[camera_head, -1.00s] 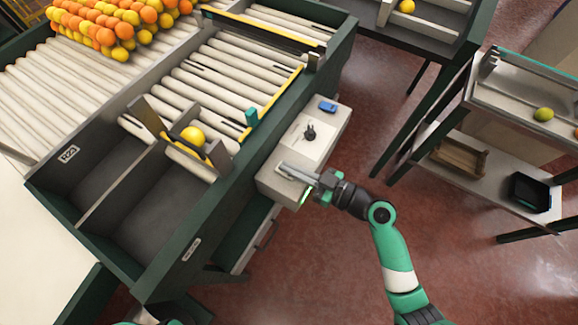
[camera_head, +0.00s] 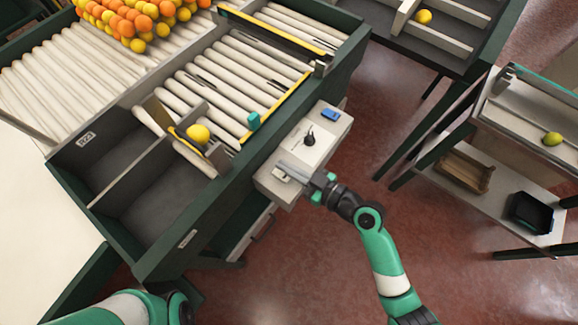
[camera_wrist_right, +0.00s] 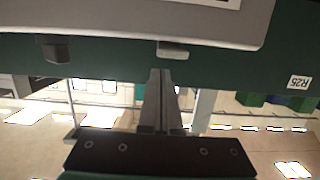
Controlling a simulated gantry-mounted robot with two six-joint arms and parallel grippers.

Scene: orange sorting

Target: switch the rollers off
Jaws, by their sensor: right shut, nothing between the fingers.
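The pale grey control box (camera_head: 317,128) is fixed to the side of the green roller table. It carries a black knob (camera_head: 309,140) on a white plate and a blue part (camera_head: 330,114) at its far end. My right gripper (camera_head: 284,166) is shut and empty, its fingers over the near end of the box. A small pale part there is partly covered by them; I cannot tell whether they touch it. In the right wrist view the closed fingers (camera_wrist_right: 160,78) point at a dark green band below a grey surface. My left gripper is out of view.
The rollers (camera_head: 228,75) lie left of the box, with a yellow rail and a green post along their edge. An orange-yellow fruit (camera_head: 198,134) sits at a chute above the dark bins. A shelf (camera_head: 505,195) stands at right; red floor lies between.

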